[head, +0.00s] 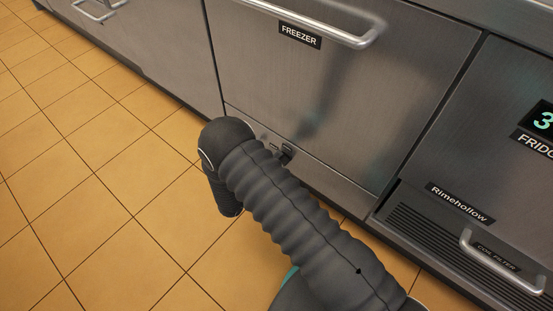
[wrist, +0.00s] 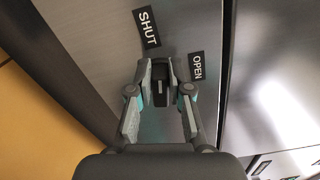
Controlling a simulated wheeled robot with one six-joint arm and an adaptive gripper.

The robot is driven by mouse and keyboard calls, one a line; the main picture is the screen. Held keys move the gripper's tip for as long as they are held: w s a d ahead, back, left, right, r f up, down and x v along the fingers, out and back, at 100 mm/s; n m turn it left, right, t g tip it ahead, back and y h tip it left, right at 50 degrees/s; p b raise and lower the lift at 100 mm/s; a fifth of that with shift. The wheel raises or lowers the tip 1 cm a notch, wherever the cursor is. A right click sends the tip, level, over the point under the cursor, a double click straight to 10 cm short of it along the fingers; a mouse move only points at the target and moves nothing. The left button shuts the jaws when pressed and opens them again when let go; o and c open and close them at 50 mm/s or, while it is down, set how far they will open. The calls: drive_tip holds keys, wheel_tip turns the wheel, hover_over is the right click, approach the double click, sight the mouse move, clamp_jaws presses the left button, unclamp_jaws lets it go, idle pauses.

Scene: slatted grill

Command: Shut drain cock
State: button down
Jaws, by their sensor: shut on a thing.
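In the wrist view, the drain cock's dark handle (wrist: 160,86) sits on the grey steel panel between my fingertips. My gripper (wrist: 160,70) is shut on this handle, one finger on each side. A black SHUT label (wrist: 147,27) is on the panel above and slightly left of the handle. A black OPEN label (wrist: 196,66) is just right of the right finger. The handle's exact turn angle is hard to tell. In the head view, my dark ribbed arm reaches to the low front of the freezer (head: 330,95) and hides most of the gripper area.
A bar handle (head: 310,27) crosses the freezer front above a FREEZER label (head: 300,35). To the right is a vented panel with a coil filter handle (head: 500,262). The orange tiled floor (head: 80,200) is clear at the left.

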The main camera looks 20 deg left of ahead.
drive_tip(key=shift+f+n, duration=0.2)
drive_tip(key=shift+n, duration=1)
drive_tip(key=c, duration=1.1)
unclamp_jaws()
drive_tip(key=v, duration=1.2)
drive_tip(key=shift+a+f, duration=0.1)
